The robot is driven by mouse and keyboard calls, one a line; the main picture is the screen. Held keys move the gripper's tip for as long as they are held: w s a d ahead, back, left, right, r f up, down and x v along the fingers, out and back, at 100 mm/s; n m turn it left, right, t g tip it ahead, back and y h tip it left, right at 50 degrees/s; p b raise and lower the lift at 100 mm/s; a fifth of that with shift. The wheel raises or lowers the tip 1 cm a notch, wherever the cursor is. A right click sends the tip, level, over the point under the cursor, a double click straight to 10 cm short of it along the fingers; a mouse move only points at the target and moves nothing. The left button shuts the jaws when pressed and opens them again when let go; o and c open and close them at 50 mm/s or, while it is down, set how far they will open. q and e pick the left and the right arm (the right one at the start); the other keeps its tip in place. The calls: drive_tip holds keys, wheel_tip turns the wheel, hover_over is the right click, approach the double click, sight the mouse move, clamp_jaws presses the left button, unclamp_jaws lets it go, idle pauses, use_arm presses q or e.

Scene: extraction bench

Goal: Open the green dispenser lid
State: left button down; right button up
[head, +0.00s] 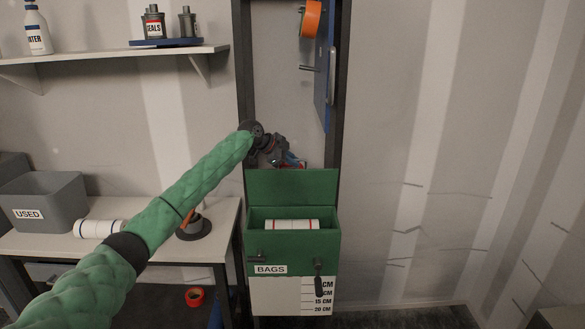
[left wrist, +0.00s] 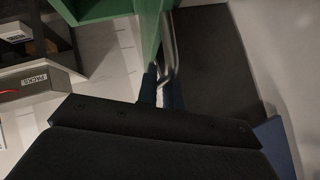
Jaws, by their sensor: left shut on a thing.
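The green dispenser (head: 328,242), labelled BAGS, hangs on a dark-framed panel in the head view. Its green lid (head: 290,186) stands raised at the back, and the box is open at the top. A white roll with red bands (head: 292,225) lies inside. My left gripper (head: 293,162) is at the lid's upper edge, partly hidden behind it. My right gripper is out of view.
A blue panel (head: 322,65) and an orange roll (head: 311,18) are above the dispenser. A bench at left holds a grey USED bin (head: 50,205) and a white roll (head: 98,228). A shelf (head: 110,56) is above. The wall at right is clear.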

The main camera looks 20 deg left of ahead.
use_arm(q)
drive_tip(key=shift+w+a, duration=0.1)
drive_tip(key=shift+w, duration=0.2)
drive_tip(key=c, duration=1.6)
unclamp_jaws()
drive_tip(key=shift+w, duration=0.1)
drive_tip(key=shift+o, duration=0.2)
drive_tip(key=shift+s+a+r+b, duration=0.2)
drive_tip(key=shift+a+b, duration=0.1)
drive_tip(key=shift+b, duration=0.1)
drive_tip(key=b+v, duration=0.3)
drive_tip(key=v, duration=0.4)
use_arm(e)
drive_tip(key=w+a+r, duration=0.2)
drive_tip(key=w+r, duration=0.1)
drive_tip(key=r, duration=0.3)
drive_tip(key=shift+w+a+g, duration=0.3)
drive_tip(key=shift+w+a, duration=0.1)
